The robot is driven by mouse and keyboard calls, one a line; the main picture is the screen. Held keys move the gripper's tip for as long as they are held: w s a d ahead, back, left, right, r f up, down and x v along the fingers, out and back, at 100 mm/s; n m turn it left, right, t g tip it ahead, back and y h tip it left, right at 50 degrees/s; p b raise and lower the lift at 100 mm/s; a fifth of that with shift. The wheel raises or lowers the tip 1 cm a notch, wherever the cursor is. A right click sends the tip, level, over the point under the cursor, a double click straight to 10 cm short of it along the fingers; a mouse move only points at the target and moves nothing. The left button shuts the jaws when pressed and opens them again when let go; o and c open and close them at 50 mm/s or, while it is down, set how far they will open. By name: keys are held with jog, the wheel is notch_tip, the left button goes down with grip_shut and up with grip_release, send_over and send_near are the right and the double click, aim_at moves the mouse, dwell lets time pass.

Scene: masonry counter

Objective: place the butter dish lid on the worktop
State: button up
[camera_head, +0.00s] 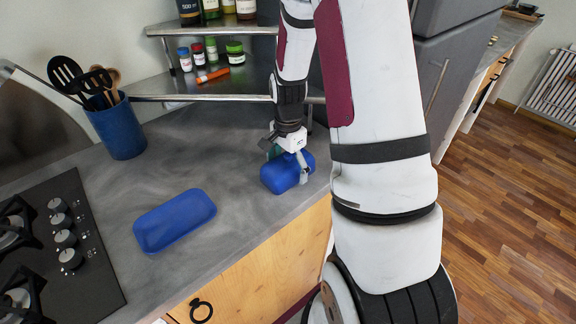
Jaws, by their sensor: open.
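The blue butter dish lid (279,178) sits on the grey worktop (232,160) near its front right edge, under my gripper. The blue butter dish base (174,222) lies apart from it to the left, nearer the hob. My gripper (288,165) points down at the lid with its fingers spread around it. One light finger shows on the lid's right side; the other finger is partly hidden behind the lid. I cannot tell whether the fingers touch the lid.
A hob (52,250) with knobs is at the left. A blue utensil pot (119,132) stands at the back left. A metal shelf (160,86) with jars and an orange item stands behind. The worktop between the dish and shelf is clear.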

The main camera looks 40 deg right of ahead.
aim_at(288, 155)
jog(key=shift+r, duration=0.15)
notch_tip(288, 155, up, 12)
jog(key=shift+a+r+b, duration=0.1)
jog(key=shift+b, duration=0.2)
jog(key=s+a+r+n+t, duration=0.3)
jog(key=s+a+r+n, duration=0.4)
jog(key=a+r, duration=0.4)
jog(key=s+a+r+n+t, duration=0.2)
jog(key=s+a+n, duration=0.4)
jog(key=s+n, duration=0.3)
jog(key=shift+s+a+r+n, duration=0.35)
jog(key=shift+s+r+n, duration=0.05)
jog(key=shift+r+n, duration=0.45)
